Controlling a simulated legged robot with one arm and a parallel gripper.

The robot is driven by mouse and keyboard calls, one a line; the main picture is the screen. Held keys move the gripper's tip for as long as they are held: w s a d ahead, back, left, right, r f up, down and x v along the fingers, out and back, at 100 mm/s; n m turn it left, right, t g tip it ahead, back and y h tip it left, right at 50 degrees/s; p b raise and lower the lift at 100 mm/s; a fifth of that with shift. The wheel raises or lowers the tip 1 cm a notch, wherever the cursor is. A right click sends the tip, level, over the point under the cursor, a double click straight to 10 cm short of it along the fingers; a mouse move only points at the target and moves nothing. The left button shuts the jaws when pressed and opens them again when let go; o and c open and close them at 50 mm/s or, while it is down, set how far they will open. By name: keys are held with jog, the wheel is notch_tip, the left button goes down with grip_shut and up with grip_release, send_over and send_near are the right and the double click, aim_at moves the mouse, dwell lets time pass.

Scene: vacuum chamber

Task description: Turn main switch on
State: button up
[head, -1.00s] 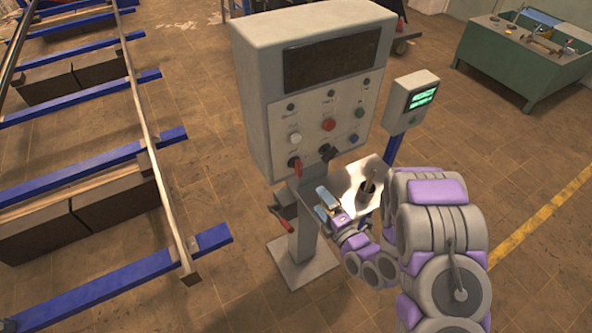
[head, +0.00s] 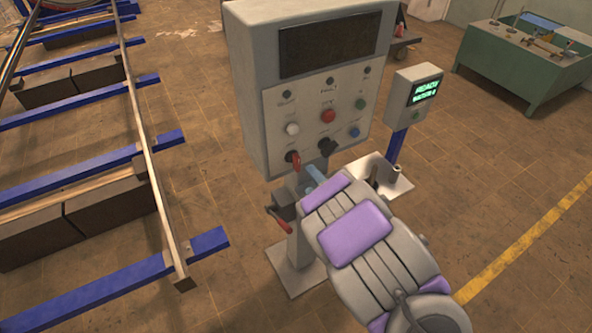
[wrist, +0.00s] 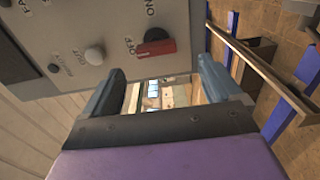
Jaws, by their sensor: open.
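The control box (head: 255,80) stands on a grey post. A red rotary switch (head: 293,159) sits at the lower left of its panel; the wrist view shows this red switch (wrist: 157,47) between the labels OFF and ON. Its red grip is turned toward the OFF side, though the exact angle is hard to tell. My gripper (wrist: 162,68) is open and empty, with the switch just beyond and between its fingertips, apart from them. In the head view my arm mostly hides the gripper; only a bluish finger (head: 313,176) shows below the panel.
A red-handled lever (head: 279,216) sticks out from the post. A small lit display box (head: 414,95) stands at right. Blue rails (head: 95,185) lie left; open floor lies around.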

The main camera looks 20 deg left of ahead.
aim_at(298, 167)
jog(key=b+x, duration=0.2)
jog(key=x, duration=0.6)
jog(key=shift+a+r, duration=0.2)
jog(key=shift+w+a+r, duration=0.1)
jog(key=shift+w+a, duration=0.1)
jog(key=shift+w, duration=0.25)
jog(key=shift+a, duration=0.15)
jog(key=c, duration=1)
jog(key=shift+c, duration=0.2)
